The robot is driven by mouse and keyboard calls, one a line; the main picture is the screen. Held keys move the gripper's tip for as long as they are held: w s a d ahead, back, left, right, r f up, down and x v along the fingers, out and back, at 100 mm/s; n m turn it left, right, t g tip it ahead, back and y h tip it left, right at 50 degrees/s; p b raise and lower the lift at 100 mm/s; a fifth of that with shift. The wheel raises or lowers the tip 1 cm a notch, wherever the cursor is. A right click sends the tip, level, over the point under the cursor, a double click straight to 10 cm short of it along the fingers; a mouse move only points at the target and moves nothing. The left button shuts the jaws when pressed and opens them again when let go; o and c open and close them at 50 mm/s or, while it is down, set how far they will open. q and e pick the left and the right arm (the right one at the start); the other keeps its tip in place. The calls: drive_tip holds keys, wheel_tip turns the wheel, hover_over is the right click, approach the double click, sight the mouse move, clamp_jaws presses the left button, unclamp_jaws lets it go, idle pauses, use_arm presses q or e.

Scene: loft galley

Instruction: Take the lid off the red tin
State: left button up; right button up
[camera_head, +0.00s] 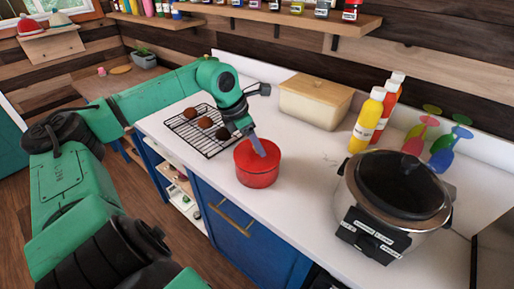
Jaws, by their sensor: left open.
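The red tin (256,175) stands upright on the white counter, near its front edge and right of the wire rack. Its top is partly covered by my gripper, and I cannot make out a separate lid or knob. My left gripper (260,150) comes down from the upper left, with its fingers at the top of the tin. It is open; whether the fingers touch the tin or lid cannot be told. My right gripper is not in view.
A wire rack (188,138) with round brown items lies left of the tin. A cream box with a wooden lid (318,87) stands behind. Yellow (367,122) and red bottles, coloured glasses and a slow cooker (395,200) stand right. A shelf (285,19) hangs above.

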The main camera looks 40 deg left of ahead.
use_arm(q)
clamp_jaws()
